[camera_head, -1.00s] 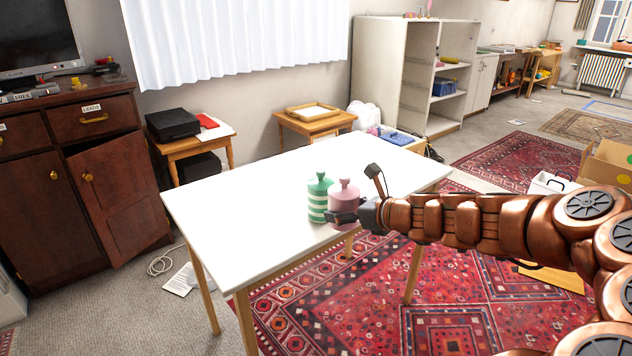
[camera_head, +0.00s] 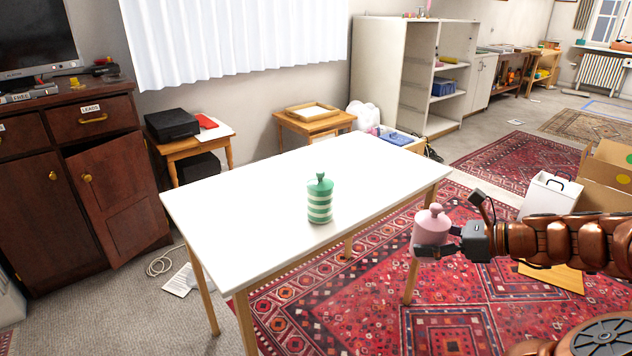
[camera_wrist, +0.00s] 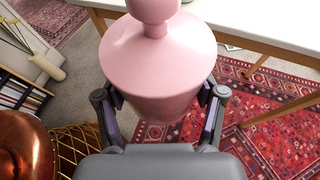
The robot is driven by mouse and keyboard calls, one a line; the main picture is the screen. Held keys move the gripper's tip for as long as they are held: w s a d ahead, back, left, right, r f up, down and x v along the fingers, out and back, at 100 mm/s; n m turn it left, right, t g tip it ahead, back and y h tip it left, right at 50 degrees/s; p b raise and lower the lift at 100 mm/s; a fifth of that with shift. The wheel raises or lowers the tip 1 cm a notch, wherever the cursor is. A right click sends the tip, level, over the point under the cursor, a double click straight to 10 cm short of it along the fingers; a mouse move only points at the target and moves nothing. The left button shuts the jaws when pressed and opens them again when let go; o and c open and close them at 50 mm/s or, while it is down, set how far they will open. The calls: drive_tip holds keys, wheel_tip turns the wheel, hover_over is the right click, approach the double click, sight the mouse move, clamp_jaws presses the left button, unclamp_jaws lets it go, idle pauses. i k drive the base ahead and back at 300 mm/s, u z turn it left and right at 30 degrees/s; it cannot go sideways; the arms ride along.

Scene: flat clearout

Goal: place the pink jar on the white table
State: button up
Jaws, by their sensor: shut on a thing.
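The pink jar (camera_head: 431,228) is held upright in my gripper (camera_head: 440,248), to the right of the white table's front right edge, over the rug. In the wrist view the pink jar (camera_wrist: 158,62) fills the middle, with my gripper's fingers (camera_wrist: 160,112) on both sides of it. The white table (camera_head: 260,210) has a bare top apart from a green and white striped jar (camera_head: 320,200) near its front edge. The table's edge also shows at the top of the wrist view (camera_wrist: 265,22).
Most of the table top is clear. A patterned red rug (camera_head: 350,300) lies below. A white box (camera_head: 548,195) and a cardboard box (camera_head: 606,175) stand at the right. Small wooden tables (camera_head: 312,122) stand behind the white table.

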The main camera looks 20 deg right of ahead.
sight(358, 179)
drive_tip(key=z, duration=0.05)
drive_tip(key=i, duration=1)
drive_tip(key=u, duration=0.05)
